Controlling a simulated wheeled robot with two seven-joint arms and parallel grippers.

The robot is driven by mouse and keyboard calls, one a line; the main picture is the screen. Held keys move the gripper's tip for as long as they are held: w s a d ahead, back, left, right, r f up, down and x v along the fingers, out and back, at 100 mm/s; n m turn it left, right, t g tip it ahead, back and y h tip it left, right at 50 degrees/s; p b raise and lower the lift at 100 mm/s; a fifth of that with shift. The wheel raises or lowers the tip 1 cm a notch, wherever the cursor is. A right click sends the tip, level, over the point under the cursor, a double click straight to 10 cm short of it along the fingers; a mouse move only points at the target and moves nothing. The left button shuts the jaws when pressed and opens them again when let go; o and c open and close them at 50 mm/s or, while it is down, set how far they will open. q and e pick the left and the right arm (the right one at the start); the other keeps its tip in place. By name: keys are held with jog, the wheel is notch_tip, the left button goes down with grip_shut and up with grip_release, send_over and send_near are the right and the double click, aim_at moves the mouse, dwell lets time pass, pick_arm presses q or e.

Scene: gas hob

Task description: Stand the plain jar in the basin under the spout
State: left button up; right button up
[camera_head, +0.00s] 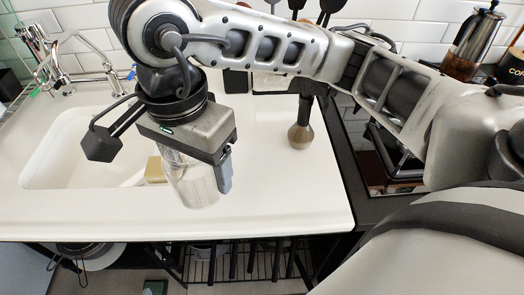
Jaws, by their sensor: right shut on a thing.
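The plain jar (190,182) is clear glass and hangs upright below my right gripper (193,165), which is shut on it. The jar is over the counter at the basin's right edge, near the front. I cannot tell whether its base touches the counter. The white basin (60,165) is at the left, sunk in the counter. The chrome spout (85,78) with its tap stands at the basin's back left. My left gripper is not in view.
A tan sponge or block (155,170) is behind the jar at the basin's right side. A brown-based bottle or mill (300,135) stands on the white counter (285,190). The gas hob (390,160) is to the right. A coffee press (474,40) stands at the back right.

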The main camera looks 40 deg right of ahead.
jog(key=shift+s+r+m, duration=0.1)
jog(key=shift+m, duration=0.2)
jog(key=w+d+f, duration=0.2)
jog(key=d+f, duration=0.1)
jog(key=w+d+f, duration=0.2)
jog(key=d+f, duration=0.1)
jog(key=d, duration=0.1)
jog(key=w+d+f+p, duration=0.1)
jog(key=w+d+f, duration=0.1)
jog(key=d+f, duration=0.1)
jog(key=shift+d, duration=0.75)
jog(key=f, duration=0.3)
jog(key=shift+w+d, duration=0.15)
jog(key=shift+d, duration=0.15)
jog(key=shift+f, duration=0.45)
jog(key=shift+f, duration=0.15)
jog(key=o, duration=1.1)
